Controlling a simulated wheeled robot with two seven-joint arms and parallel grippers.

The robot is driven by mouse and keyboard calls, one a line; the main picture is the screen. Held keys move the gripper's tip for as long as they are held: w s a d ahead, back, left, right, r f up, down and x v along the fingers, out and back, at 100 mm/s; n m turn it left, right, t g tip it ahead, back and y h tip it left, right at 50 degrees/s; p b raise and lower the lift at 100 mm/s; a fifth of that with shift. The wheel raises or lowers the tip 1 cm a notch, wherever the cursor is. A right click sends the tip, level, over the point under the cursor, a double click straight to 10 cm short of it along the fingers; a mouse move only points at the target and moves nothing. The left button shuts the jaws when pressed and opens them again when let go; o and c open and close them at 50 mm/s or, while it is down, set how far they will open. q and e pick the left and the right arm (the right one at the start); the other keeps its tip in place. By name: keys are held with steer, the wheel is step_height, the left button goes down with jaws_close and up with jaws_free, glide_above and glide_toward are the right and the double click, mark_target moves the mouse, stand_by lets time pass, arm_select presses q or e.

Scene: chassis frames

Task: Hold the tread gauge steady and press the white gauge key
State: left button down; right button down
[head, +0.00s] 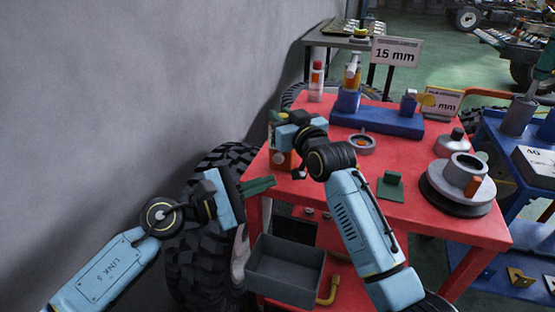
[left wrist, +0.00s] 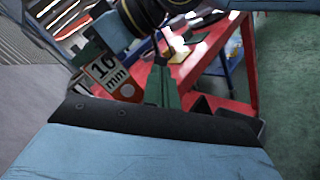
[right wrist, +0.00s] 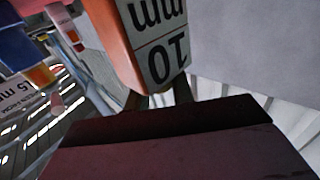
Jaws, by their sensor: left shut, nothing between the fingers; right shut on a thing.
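The tread gauge, an orange block with a white "10 mm" label, is at the table's left corner in the head view (head: 280,158). My right gripper (head: 276,120) is shut on it from above and hides part of it. The gauge fills the top of the right wrist view (right wrist: 128,40).
The red table (head: 400,215) holds a blue block stand (head: 375,120), a grey ring (head: 361,145), a green bracket (head: 391,186) and a round turntable (head: 456,190). A grey bin (head: 285,270) is below its front edge. A big tyre (head: 205,240) stands beside the wall.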

mark_target(278, 159)
arm_select(q)
steer(key=f+m, duration=0.1)
steer(key=a+f+m+g+y, duration=0.1)
steer(key=a+f+m+y, duration=0.1)
steer(key=shift+w+a+f+g, duration=0.15)
steer(key=shift+w+a+g, duration=0.05)
steer(key=shift+w+g, duration=0.1)
steer(key=shift+w+d, duration=0.45)
steer(key=shift+w, duration=0.95)
steer(key=shift+w+d, duration=0.5)
steer(key=shift+w, duration=0.9)
steer(key=shift+w+d, duration=0.45)
steer(key=shift+w, duration=0.95)
steer(key=shift+w, duration=0.1)
steer(key=shift+w+d, duration=0.15)
steer(key=shift+w, duration=0.15)
steer(key=shift+w+d, duration=0.15)
steer(key=shift+w, duration=0.25)
steer(key=shift+s, duration=0.1)
steer(key=shift+s+a, duration=0.3)
steer(key=shift+s, duration=0.45)
